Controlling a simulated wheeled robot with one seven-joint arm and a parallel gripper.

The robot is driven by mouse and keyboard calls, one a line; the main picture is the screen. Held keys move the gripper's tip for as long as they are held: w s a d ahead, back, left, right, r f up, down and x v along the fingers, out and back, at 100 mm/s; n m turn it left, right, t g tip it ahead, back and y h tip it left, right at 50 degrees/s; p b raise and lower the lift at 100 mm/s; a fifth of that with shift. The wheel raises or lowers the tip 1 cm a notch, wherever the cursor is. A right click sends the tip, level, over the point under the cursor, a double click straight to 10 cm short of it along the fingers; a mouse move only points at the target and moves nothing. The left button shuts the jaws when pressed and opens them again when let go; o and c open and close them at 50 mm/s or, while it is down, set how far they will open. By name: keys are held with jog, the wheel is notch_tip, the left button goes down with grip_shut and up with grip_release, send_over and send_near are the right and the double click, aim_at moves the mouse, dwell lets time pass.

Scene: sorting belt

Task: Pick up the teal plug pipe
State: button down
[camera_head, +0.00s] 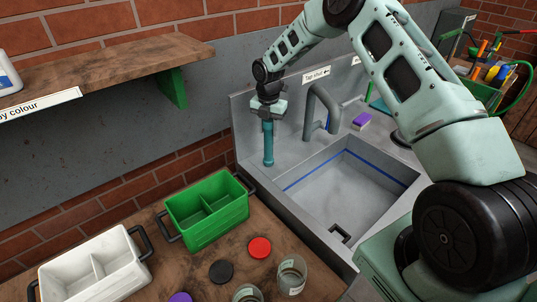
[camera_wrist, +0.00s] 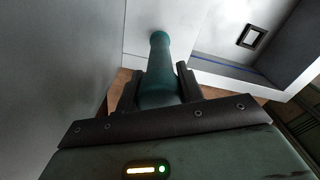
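The teal plug pipe (camera_head: 268,145) stands upright at the sink's left ledge, its lower end at or just over the ledge. My gripper (camera_head: 267,112) is above it, pointing down, with its fingers around the pipe's upper end. In the wrist view the teal plug pipe (camera_wrist: 160,68) runs away from between the two dark fingers of my gripper (camera_wrist: 161,88). Both fingers appear to touch its sides. The pipe's top end is hidden between the fingers and the gripper body.
The grey sink (camera_head: 345,190) has a tap (camera_head: 311,110) right of the pipe. A purple-topped sponge (camera_head: 361,121) lies behind the basin. A green crate (camera_head: 207,210), a white crate (camera_head: 95,270), lids and jars stand on the wooden bench. A wooden shelf (camera_head: 110,65) juts out at left.

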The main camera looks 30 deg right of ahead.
jog(key=shift+r, duration=0.1)
notch_tip(320, 180, up, 10)
jog(key=b, duration=0.3)
jog(key=c, duration=1.7)
grip_release()
jog(key=shift+c, duration=0.2)
